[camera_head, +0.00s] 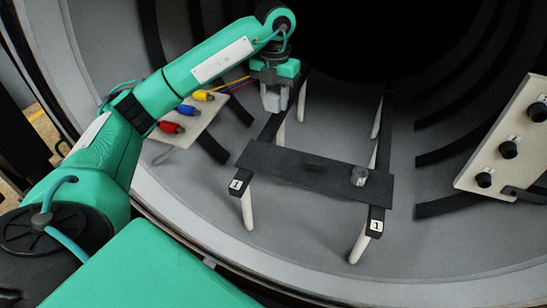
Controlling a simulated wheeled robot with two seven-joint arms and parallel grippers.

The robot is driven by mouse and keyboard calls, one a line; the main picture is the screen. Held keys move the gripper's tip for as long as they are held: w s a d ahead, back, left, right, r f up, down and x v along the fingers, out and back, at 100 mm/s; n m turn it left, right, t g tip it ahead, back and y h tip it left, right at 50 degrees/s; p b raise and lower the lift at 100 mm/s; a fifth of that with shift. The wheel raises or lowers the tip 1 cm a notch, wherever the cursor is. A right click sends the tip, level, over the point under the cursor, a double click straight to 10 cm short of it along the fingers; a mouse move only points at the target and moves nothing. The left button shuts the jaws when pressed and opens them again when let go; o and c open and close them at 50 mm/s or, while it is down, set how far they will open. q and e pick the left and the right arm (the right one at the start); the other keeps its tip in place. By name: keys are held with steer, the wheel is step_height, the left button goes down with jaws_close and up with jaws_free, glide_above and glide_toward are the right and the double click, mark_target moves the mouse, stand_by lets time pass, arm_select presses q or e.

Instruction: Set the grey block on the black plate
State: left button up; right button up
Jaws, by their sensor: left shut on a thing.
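My left gripper (274,101) hangs pointing down from the green arm, above and behind the left end of the black plate. It is shut on a small grey block (274,98), which is partly hidden by the fingers. The black plate (275,163) lies across two dark rails inside the round chamber. The block is apart from the plate. My right gripper is not in view.
A small grey cylinder (359,176) stands near the plate's right end. The rails (376,213) rest on white legs. A panel with coloured plugs (196,122) is at left, and a panel with black knobs (510,150) at right.

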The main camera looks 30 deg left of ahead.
arm_select(q)
steer(key=shift+a+r+n, duration=0.15)
steer(key=shift+r+n, duration=0.1)
steer(key=shift+n, duration=0.15)
steer(key=shift+w, duration=0.1)
steer(key=p, duration=0.4)
glide_above(273, 159)
step_height(273, 159, down, 15)
steer(key=shift+r, duration=0.1)
step_height(273, 159, down, 5)
steer(key=shift+p, duration=0.75)
steer(key=o, duration=1.1)
steer(key=shift+c, duration=0.2)
